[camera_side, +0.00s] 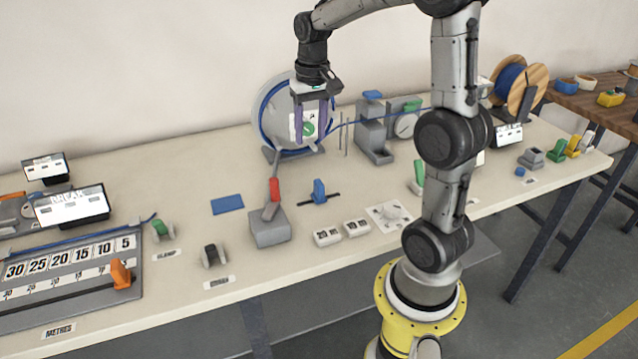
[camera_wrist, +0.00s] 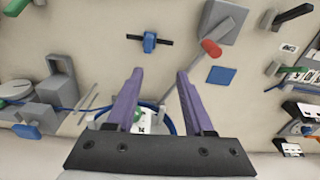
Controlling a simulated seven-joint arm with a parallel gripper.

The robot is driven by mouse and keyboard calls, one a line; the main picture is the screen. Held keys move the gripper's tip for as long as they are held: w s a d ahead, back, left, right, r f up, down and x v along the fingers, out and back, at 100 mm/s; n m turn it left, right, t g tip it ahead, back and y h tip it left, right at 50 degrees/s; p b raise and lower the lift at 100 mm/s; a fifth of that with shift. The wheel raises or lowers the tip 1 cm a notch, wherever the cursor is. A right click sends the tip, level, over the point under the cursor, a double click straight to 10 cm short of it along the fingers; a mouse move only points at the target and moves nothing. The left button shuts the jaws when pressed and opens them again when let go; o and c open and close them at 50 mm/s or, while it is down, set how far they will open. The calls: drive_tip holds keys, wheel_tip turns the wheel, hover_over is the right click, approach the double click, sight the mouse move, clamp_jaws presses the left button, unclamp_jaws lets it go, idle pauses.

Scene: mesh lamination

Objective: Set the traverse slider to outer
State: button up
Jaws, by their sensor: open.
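A small blue slider knob (camera_side: 319,189) stands on a short dark slot in the table, near the middle of the slot's length. I take it for the traverse slider; no label on it is readable. In the wrist view the blue knob (camera_wrist: 149,42) shows ahead of the fingers, with the slot to both sides. My gripper (camera_side: 311,138) has purple fingers pointing down and is in front of the large reel, above and behind the knob.
A red-handled lever (camera_side: 274,188) on a grey box stands left of the knob. A blue plate (camera_side: 227,204) lies further left. The large reel (camera_side: 268,115) stands behind, with grey guide units (camera_side: 373,135) to its right. White counter blocks (camera_side: 328,236) sit in front.

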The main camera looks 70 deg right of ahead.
sight(319, 182)
drive_tip(key=shift+m+g, duration=0.3)
drive_tip(key=shift+m, duration=0.1)
drive_tip(key=f, duration=0.5)
drive_tip(key=d+f, duration=0.1)
drive_tip(key=f, duration=0.4)
drive_tip(key=s+d+f, duration=0.1)
drive_tip(key=f, duration=0.5)
drive_tip(key=shift+d, duration=0.15)
clamp_jaws()
idle(0.5)
